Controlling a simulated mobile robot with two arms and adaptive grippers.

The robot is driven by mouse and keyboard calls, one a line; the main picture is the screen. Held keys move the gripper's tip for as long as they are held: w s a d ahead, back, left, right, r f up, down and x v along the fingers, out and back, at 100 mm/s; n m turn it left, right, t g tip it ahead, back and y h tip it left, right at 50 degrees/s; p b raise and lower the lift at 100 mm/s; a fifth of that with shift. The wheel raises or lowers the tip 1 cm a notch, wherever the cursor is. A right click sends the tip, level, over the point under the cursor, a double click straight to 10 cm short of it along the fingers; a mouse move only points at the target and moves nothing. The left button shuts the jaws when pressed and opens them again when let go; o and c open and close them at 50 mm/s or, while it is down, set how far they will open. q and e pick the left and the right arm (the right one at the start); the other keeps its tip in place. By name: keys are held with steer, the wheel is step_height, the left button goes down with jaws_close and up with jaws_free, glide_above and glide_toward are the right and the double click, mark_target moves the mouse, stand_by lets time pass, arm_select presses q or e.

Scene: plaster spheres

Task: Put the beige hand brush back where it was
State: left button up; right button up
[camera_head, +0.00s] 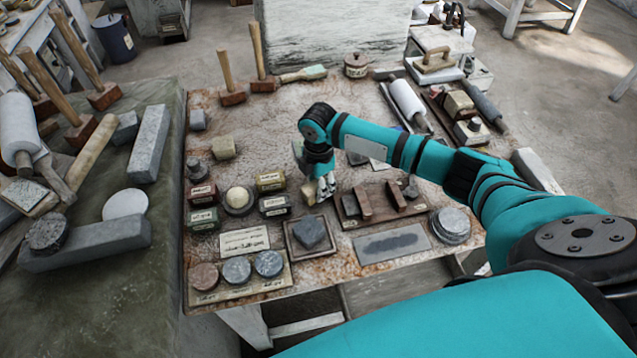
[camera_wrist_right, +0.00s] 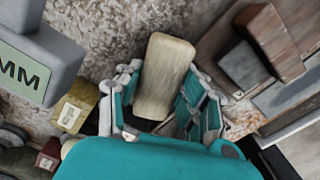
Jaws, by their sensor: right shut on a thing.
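The beige hand brush (camera_wrist_right: 165,78) shows in the right wrist view as a pale, wood-toned block with rounded ends. It sits between the fingers of my right gripper (camera_wrist_right: 165,105), which is shut on it. Any bristles are hidden from this view. In the head view my right gripper (camera_head: 326,188) points down over the middle of the worktable (camera_head: 290,135), and the brush is mostly hidden by the fingers there. I cannot tell whether the brush touches the table. My left gripper is not in view.
Close to my right gripper are small labelled boxes (camera_head: 270,181), a tray with a dark grey slab (camera_head: 311,232) and a wooden board with reddish blocks (camera_head: 382,203). Mallets (camera_head: 232,97) stand at the back left. A bare patch lies left of my forearm (camera_head: 262,130).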

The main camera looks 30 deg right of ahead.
steer(key=o, duration=1)
steer(key=shift+f, duration=0.15)
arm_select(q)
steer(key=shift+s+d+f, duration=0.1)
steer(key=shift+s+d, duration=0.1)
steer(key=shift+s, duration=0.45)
arm_select(e)
steer(key=shift+r, duration=0.6)
arm_select(q)
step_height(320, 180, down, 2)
steer(key=b, duration=0.2)
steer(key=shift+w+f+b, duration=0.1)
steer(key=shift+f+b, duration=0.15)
steer(key=shift+b, duration=0.05)
arm_select(e)
step_height(320, 180, up, 11)
steer(key=shift+r, duration=0.1)
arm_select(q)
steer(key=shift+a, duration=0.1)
